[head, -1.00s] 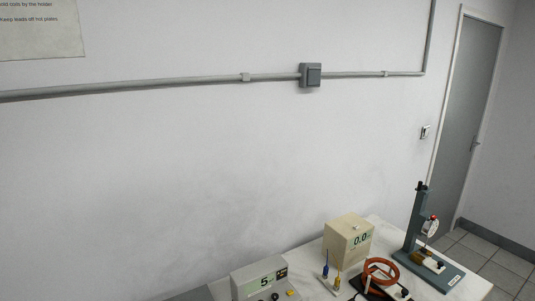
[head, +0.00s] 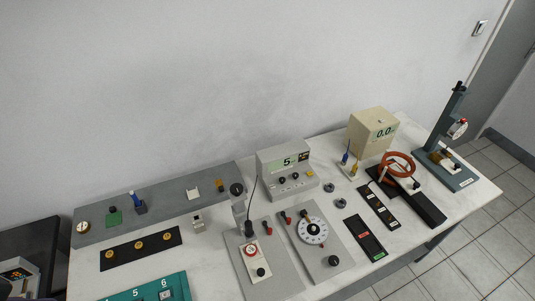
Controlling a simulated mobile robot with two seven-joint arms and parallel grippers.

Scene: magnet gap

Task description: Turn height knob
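No knob carries a height label that I can read. A blue-grey stand (head: 446,122) with an upright column is at the far right of the bench. It carries a white round dial (head: 458,129) with a red top. A small black knob (head: 448,154) sits low on the stand, beside a brown block. Other black knobs show on the grey panels: one on the left panel (head: 261,272), one on the right panel (head: 333,261), and a larger one on the long grey rail (head: 237,189). Neither of my grippers is in view.
A teal box (head: 140,289) is at front left. Tiled floor (head: 490,235) lies right.

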